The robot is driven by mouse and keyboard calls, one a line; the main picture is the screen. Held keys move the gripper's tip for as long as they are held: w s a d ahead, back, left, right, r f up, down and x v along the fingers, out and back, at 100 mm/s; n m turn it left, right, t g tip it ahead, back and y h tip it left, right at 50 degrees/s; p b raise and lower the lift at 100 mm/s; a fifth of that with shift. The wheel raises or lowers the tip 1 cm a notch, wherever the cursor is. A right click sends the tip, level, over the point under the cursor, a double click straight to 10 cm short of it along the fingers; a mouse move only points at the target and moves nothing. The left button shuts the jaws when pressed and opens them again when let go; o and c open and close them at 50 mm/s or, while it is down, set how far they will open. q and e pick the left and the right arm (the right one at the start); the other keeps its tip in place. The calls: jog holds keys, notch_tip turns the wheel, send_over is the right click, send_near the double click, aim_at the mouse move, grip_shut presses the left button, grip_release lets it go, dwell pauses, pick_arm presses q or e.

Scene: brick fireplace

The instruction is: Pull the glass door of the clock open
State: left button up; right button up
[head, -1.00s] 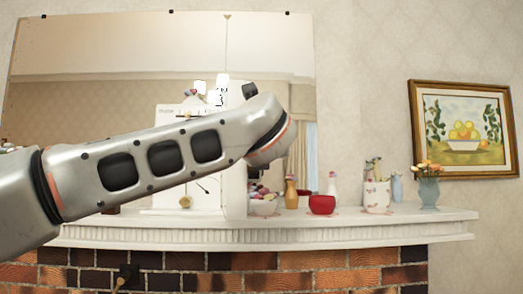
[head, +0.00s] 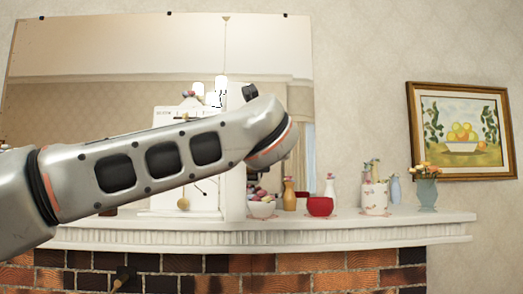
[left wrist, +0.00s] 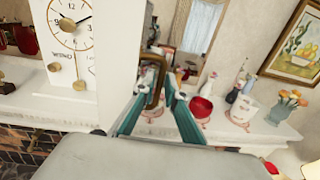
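The white clock (head: 158,128) stands on the mantel, largely hidden behind my left arm in the head view. The left wrist view shows its dial (left wrist: 73,18) and brass pendulum (left wrist: 78,80) at upper left. A brass, C-shaped handle (left wrist: 154,85) stands near the fingertips of my left gripper (left wrist: 160,75). The teal fingers are apart, with the handle's bar between or just in front of the tips; firm contact cannot be made out. The glass itself is hard to see, so the door's position is unclear. My right gripper is out of view.
The white mantel (head: 330,230) holds a white bowl (head: 261,209), a red bowl (head: 320,206), a white jar (head: 374,198) and a blue vase of flowers (head: 427,193), right of the clock. A large mirror (head: 90,60) stands behind. Brick (head: 330,280) lies below.

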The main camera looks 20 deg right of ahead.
pick_arm(q)
jog(key=v, duration=1.1)
jog(key=shift+s, duration=0.35)
